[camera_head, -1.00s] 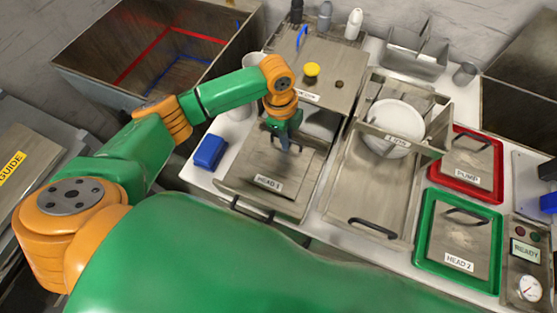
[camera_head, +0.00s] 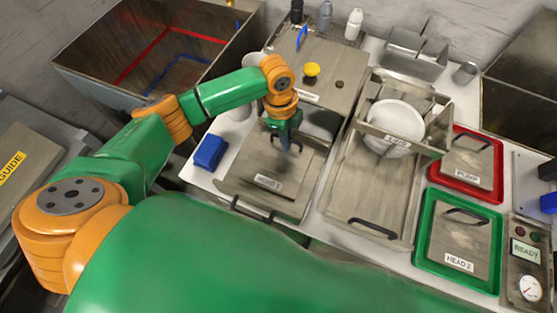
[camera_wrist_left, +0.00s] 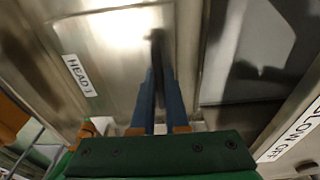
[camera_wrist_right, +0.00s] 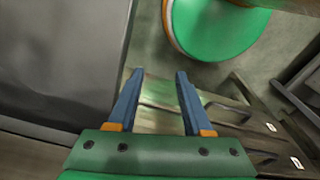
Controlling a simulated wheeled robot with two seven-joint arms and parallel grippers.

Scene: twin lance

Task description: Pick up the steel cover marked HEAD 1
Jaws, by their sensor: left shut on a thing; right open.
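The steel cover marked HEAD 1 (camera_head: 240,165) is a flat plate with a dark bar handle, on the left part of the bench. It also fills the left of the left wrist view (camera_wrist_left: 110,65), its label at the left. My left gripper (camera_head: 287,146) points down at the middle of the cover. My right gripper (camera_wrist_right: 155,85) is open and empty in the right wrist view, away from the cover.
A blue block (camera_head: 210,151) lies left of the cover. A steel tray (camera_head: 368,195) and a bin with a white round item (camera_head: 394,125) stand to its right. The green HEAD 2 tray (camera_head: 421,238) and red PUMP tray (camera_head: 499,160) are farther right. A deep bin (camera_head: 110,88) stands back left.

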